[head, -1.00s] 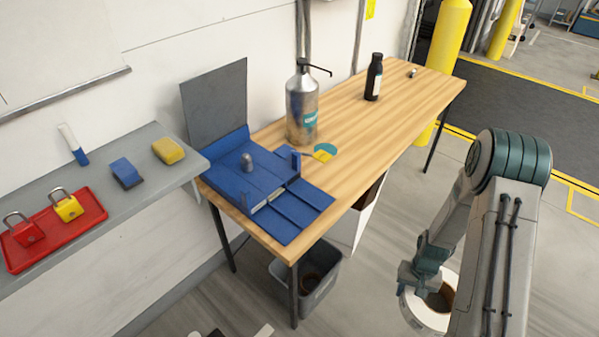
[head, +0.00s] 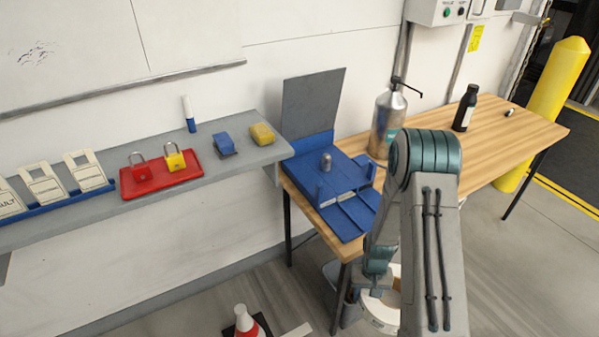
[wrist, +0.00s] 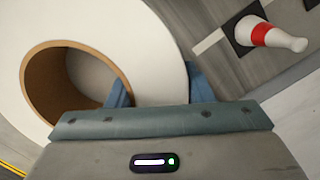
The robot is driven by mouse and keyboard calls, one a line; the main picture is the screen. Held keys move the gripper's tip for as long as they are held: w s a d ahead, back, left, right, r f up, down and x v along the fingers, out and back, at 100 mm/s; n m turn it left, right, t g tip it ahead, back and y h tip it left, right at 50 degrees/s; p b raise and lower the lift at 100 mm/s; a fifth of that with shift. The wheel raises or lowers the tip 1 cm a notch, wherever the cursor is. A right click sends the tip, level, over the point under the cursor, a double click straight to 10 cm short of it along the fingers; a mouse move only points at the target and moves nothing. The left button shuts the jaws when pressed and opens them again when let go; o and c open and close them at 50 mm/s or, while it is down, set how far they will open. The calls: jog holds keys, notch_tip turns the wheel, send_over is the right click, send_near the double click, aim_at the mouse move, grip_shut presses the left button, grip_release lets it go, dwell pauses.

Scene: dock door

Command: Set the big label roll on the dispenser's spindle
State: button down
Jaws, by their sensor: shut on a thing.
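The big label roll (head: 380,312) is white with a brown cardboard core, low in front of the table and partly hidden by my arm. In the wrist view the roll (wrist: 165,50) fills the upper left, its core opening facing the camera. My gripper (head: 374,282) is shut on the roll's wall, with blue fingers (wrist: 160,88) on either side of it. The blue dispenser (head: 345,190) sits on the near left end of the wooden table, with a grey upright panel behind. Its short grey spindle (head: 326,162) stands upright and bare.
A metal pump bottle (head: 386,125) and a dark bottle (head: 465,108) stand on the table (head: 500,130). A grey shelf (head: 240,158) at left holds padlocks on a red tray (head: 150,184).

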jog(key=f+b, duration=0.4)
jog(key=f, duration=0.1)
jog(key=shift+a+f+b, duration=0.15)
jog(key=shift+a+b, duration=0.2)
jog(key=shift+b, duration=0.05)
jog(key=s+a+r+n, duration=0.1)
jog(key=s+r+n, duration=0.3)
jog(key=r, duration=0.7)
jog(key=s+a+r+n+h, duration=0.1)
jog(key=s+a+r+n, duration=0.1)
jog(key=r, duration=1)
jog(key=s+a+r+n+t, duration=0.1)
jog(key=s+r+n, duration=0.4)
jog(key=r, duration=0.6)
jog(key=shift+s+a+r+n, duration=0.35)
jog(key=shift+a+n, duration=0.2)
jog(key=shift+n, duration=0.35)
jog(key=shift+w, duration=0.1)
